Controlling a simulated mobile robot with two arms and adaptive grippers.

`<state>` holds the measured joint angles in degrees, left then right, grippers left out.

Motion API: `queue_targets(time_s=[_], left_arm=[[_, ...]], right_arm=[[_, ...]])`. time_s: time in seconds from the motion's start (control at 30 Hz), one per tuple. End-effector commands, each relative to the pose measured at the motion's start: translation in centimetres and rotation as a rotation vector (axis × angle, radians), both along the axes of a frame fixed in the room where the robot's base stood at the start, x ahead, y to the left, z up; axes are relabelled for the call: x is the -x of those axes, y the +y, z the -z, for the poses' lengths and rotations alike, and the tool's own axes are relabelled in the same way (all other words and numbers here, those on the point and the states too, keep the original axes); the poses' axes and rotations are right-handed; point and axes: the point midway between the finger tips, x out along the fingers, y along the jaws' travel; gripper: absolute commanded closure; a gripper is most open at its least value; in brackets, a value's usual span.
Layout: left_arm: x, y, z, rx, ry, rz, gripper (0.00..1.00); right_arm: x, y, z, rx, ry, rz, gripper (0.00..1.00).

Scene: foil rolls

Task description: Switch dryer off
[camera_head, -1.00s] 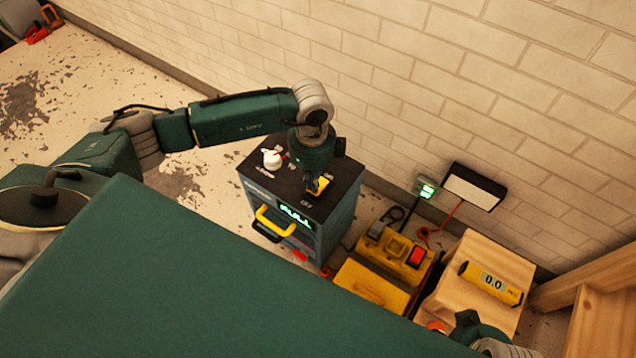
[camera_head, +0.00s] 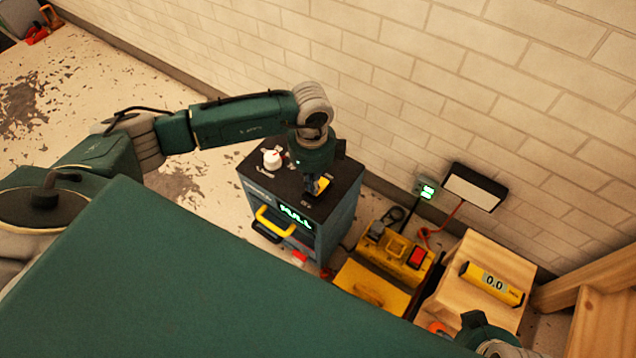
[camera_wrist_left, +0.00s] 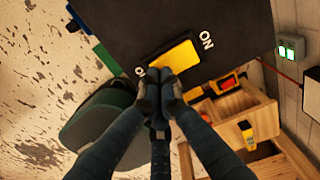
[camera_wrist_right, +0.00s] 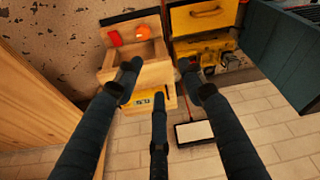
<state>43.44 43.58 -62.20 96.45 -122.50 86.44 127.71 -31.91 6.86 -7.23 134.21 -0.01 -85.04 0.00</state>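The dryer (camera_head: 330,215) is a dark box with a black top, a green lit display (camera_head: 296,217) and a yellow front handle (camera_head: 275,222). On its top is a yellow rocker switch (camera_head: 323,185). In the left wrist view the switch (camera_wrist_left: 178,56) lies between an ON label and a partly hidden label beginning with O. My left gripper (camera_head: 311,188) is over the dryer top. Its fingertips (camera_wrist_left: 160,76) are together at the switch end near the partly hidden label; contact is unclear. My right gripper (camera_wrist_right: 160,78) is open and empty, away from the dryer.
A white knob (camera_head: 272,158) stands on the dryer top. To the right are a yellow machine (camera_head: 395,255) with a red switch and a wooden box (camera_head: 465,290) bearing a yellow gauge (camera_head: 491,283). A brick wall (camera_head: 420,90) stands behind.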

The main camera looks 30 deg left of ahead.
Motion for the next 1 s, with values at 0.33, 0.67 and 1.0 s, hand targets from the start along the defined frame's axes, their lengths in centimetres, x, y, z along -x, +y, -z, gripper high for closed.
queue_targets(time_s=[0.33, 0.67, 1.0], left_arm=[[0.0, 0.0, 0.4, 0.0, 0.0, 0.0, 1.0], [0.0, 0.0, 0.6, 0.0, 0.0, 0.0, 1.0], [0.0, 0.0, 0.9, 0.0, 0.0, 0.0, 1.0]], right_arm=[[0.1, 0.0, -0.7, -0.003, -0.008, 0.001, 0.6], [0.5, 0.1, -1.2, -0.005, -0.004, 0.004, 0.6], [0.8, 0.1, -1.9, -0.005, -0.004, 0.005, 0.6]])
